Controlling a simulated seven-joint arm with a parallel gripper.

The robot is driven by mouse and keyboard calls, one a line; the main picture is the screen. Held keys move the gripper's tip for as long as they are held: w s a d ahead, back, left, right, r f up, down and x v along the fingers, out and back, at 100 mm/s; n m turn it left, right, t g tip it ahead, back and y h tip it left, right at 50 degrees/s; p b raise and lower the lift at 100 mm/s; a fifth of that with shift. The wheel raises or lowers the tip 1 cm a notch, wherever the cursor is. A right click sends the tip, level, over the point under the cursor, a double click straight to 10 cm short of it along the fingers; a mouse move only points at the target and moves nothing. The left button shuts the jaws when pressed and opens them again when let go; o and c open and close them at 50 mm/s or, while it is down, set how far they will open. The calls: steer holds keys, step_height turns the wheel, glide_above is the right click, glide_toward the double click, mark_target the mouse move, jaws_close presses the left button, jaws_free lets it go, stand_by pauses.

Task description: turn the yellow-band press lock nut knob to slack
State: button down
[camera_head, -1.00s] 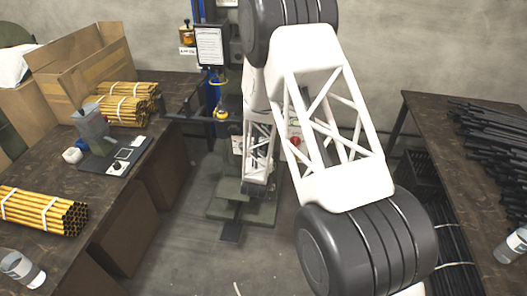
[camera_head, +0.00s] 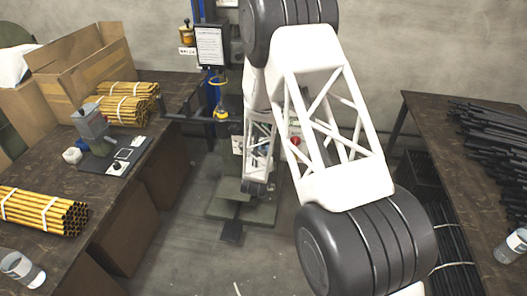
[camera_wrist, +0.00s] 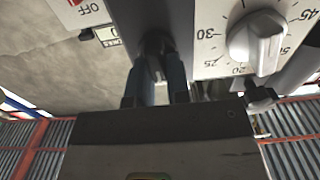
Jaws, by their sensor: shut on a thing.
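In the wrist view my gripper (camera_wrist: 158,88) has its two blue-grey fingers close together, shut on a small dark knob (camera_wrist: 155,44) under the dark press body. The fingers hide most of this knob, so its turn angle and any mark on it cannot be read. No yellow band shows on it. In the head view the press (camera_head: 238,205) stands on a green base against the back wall, and my white arm covers most of it. My fingertips cannot be made out there.
In the wrist view a grey dial (camera_wrist: 257,42) with a numbered scale sits just right of my fingers, with a small black knob (camera_wrist: 260,97) below it. A left table (camera_head: 125,190) holds yellow tube bundles and a right table (camera_head: 420,115) holds black rods.

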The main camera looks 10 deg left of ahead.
steer(key=shift+a+f+n, duration=0.2)
steer(key=shift+f+n, duration=0.05)
steer(key=shift+n, duration=2.6)
steer(key=shift+a+f+n, duration=0.2)
steer(key=shift+a+n, duration=0.05)
steer(key=shift+n, duration=2.65)
steer(key=shift+a+f+n, duration=0.2)
steer(key=shift+f+n, duration=0.05)
steer(key=shift+n, duration=2.6)
steer(key=c, duration=1.1)
jaws_free()
steer(key=shift+s, duration=0.15)
steer(key=shift+s, duration=3.8)
